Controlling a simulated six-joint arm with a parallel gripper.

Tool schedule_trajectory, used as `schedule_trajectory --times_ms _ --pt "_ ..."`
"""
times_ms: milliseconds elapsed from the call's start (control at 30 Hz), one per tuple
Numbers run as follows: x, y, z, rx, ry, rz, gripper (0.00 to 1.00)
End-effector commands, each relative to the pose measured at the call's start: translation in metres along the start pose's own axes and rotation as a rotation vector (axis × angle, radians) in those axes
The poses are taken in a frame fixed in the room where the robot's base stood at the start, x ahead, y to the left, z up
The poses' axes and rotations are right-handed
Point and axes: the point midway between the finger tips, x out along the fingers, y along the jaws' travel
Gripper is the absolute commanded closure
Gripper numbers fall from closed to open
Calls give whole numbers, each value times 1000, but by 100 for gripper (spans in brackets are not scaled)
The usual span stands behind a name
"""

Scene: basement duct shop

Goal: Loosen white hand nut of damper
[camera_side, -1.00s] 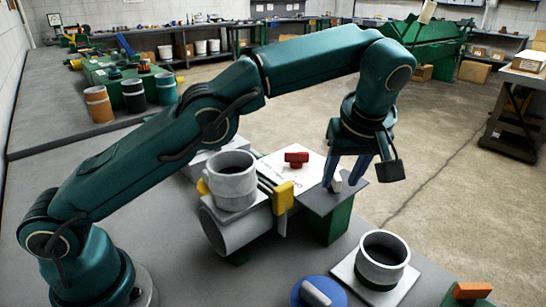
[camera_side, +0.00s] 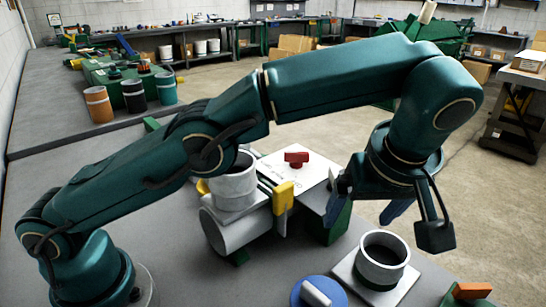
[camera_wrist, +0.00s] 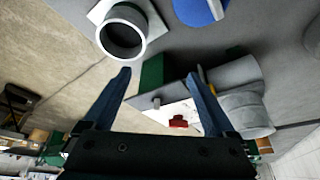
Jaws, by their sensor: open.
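The damper is a grey duct (camera_side: 237,228) lying on the bench, with a white plate (camera_side: 275,165) and a red handle (camera_side: 297,159) on top. In the wrist view, a small whitish nut (camera_wrist: 157,103) stands at the plate's edge beside the red handle (camera_wrist: 178,122). In the side view my finger and wrist cover the nut's place.
A short grey round collar (camera_side: 383,262) on a white square plate stands at front right. A blue disc (camera_side: 316,292) with a white bar lies at the front edge. A yellow clamp piece (camera_side: 283,197) stands upright at the duct. Orange, black and teal cans (camera_side: 133,95) stand at back left.

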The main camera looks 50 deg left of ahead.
Motion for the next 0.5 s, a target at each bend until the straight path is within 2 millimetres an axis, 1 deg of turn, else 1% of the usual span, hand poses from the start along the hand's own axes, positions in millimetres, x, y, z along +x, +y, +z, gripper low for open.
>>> schedule_trajectory --times_ms 67,133,200,300,367,500 --pt "0 3 1 81 -2 15 5" --pt "2 7 5 213 -17 32 5" --pt "4 11 14 388 -42 55 5" --pt "6 16 18 641 -83 103 5" --pt "8 17 18 779 -108 137 5" --pt "11 20 9 1068 -149 237 5"
